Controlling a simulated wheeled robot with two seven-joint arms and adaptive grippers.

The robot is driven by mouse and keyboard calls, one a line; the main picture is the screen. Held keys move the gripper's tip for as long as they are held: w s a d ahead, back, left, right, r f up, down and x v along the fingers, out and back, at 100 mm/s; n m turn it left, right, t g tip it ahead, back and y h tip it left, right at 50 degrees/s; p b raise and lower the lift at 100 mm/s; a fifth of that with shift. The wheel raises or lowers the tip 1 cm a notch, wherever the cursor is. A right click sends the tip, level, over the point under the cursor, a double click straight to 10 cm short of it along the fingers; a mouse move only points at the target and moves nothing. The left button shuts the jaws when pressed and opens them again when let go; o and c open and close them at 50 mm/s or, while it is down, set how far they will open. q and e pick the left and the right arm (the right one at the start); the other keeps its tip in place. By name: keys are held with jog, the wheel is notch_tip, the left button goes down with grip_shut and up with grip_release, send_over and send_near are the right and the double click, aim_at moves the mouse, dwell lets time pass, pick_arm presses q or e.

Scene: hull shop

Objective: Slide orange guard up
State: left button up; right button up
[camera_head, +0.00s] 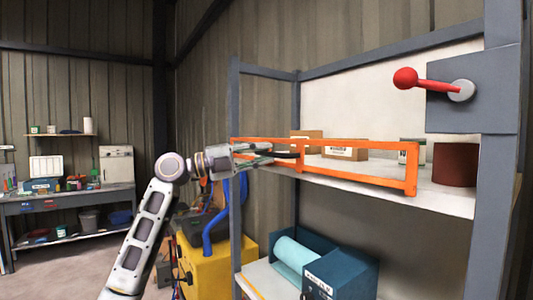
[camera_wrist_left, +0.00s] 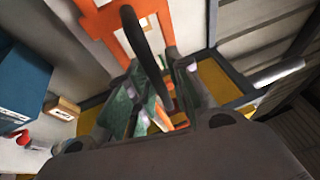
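The orange guard (camera_head: 360,181) is a low barred frame across the front edge of the upper shelf. Its top rail runs above the shelf board and its lower edge sits about level with the board. My left gripper (camera_head: 282,154) is at the guard's left half, close to a middle upright. In the left wrist view the guard (camera_wrist_left: 128,22) shows at the top, and a dark curved bar (camera_wrist_left: 143,45) runs down between the fingers of my left gripper (camera_wrist_left: 160,90). I cannot tell whether the fingers touch or clasp the bar. My right gripper is not in view.
Cardboard boxes (camera_head: 345,150) and a dark red can (camera_head: 455,165) stand on the shelf behind the guard. A red-knobbed lever (camera_head: 405,78) sticks out from the grey right post. A yellow machine (camera_head: 205,265) stands left.

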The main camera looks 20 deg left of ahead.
pick_arm(q)
jog(key=v, duration=1)
jog(key=shift+a, duration=0.2)
jog(key=shift+s+f, duration=0.1)
dwell(0.4)
